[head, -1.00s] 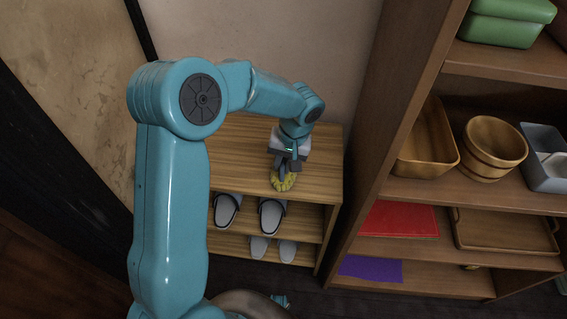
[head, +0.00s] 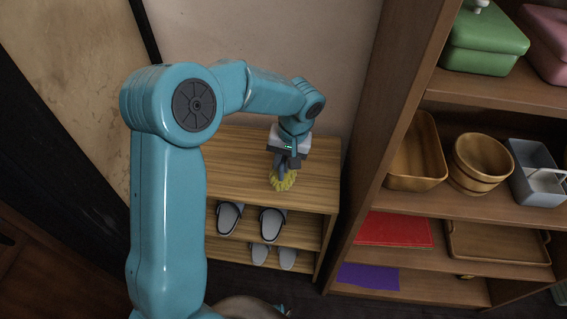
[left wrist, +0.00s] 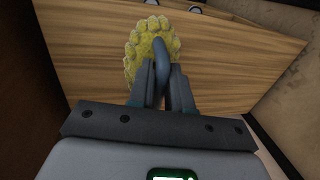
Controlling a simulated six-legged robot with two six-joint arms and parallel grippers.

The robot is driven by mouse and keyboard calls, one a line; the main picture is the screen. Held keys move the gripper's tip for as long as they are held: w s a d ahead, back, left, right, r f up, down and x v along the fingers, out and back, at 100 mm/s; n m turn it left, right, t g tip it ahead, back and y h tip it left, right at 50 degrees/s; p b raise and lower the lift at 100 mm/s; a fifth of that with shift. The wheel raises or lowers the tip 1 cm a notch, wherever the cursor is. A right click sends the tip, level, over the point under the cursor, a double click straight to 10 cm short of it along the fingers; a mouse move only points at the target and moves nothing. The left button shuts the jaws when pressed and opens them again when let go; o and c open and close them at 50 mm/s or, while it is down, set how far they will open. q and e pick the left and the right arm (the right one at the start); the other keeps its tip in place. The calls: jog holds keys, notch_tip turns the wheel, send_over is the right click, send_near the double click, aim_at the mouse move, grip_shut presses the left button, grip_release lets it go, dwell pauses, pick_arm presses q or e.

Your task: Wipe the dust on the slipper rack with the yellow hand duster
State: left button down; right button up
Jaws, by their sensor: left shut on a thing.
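The slipper rack (head: 232,165) is a low wooden unit with a bare striped top and grey slippers on its shelves. My left gripper (head: 286,164) is shut on the yellow hand duster (head: 284,181) above the right part of the rack's top. In the left wrist view the gripper (left wrist: 163,88) holds the duster by its grey handle, and the fluffy yellow head (left wrist: 150,45) lies over the rack's wooden top (left wrist: 225,65). I cannot tell whether the duster touches the top. No dust can be made out on the wood. My right gripper is not in view.
A tall shelf unit (head: 372,130) stands close on the right. It holds a green box (head: 485,42), a wooden tub (head: 480,163), a grey caddy (head: 537,172), a red cloth (head: 395,229) and a purple cloth (head: 368,276). A wall is behind the rack.

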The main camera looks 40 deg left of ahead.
pick_arm(q)
jog(key=shift+r+p, duration=0.3)
jog(key=shift+r, duration=0.4)
jog(key=shift+w, duration=0.1)
